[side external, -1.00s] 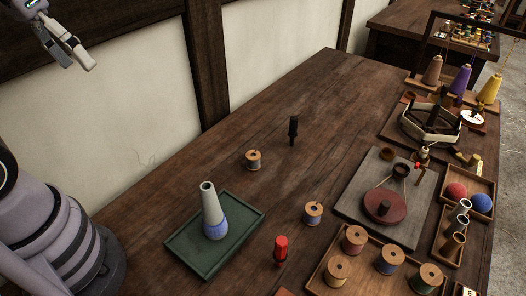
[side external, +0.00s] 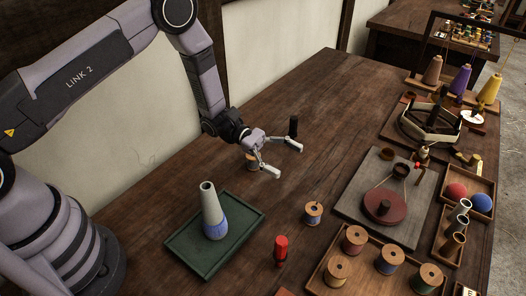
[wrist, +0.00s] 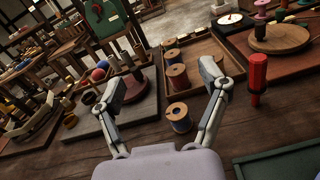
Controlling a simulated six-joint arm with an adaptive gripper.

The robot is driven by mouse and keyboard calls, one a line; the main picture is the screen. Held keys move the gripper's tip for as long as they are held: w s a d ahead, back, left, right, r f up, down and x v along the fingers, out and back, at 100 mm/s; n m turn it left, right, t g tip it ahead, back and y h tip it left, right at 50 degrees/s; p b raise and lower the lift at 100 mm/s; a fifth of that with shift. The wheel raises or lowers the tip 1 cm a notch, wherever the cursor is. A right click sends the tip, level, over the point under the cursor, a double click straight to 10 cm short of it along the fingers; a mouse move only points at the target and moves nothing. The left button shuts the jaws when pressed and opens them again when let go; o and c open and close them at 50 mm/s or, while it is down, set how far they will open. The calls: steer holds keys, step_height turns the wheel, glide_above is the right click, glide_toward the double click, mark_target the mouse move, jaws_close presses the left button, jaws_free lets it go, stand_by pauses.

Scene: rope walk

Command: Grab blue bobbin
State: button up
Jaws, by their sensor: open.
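My gripper (side external: 287,160) is open and empty above the table, up and left of the bobbin in the side view. Its spread fingers (wrist: 163,82) frame the lower middle of the wrist view. Nothing touches the bobbin.
A red peg-like piece (side external: 281,250) stands near the bobbin. A wooden tray (side external: 316,283) holds several spools, one also blue. A green tray (side external: 181,244) bears a white-and-blue cone.

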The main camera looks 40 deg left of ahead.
mark_target(314, 209)
steer(key=f, duration=0.4)
steer(key=f+n+t, duration=0.1)
steer(key=f, duration=0.3)
steer(key=w+d+f+n+t, duration=0.1)
steer(key=f, duration=0.4)
steer(key=shift+f+h, duration=0.1)
steer(key=shift+h, duration=0.2)
steer(key=d, duration=0.6)
steer(key=shift+w+d, duration=0.25)
steer(key=shift+d, duration=0.05)
steer(key=shift+c, duration=0.3)
steer(key=c, duration=1)
steer(key=shift+c, duration=0.2)
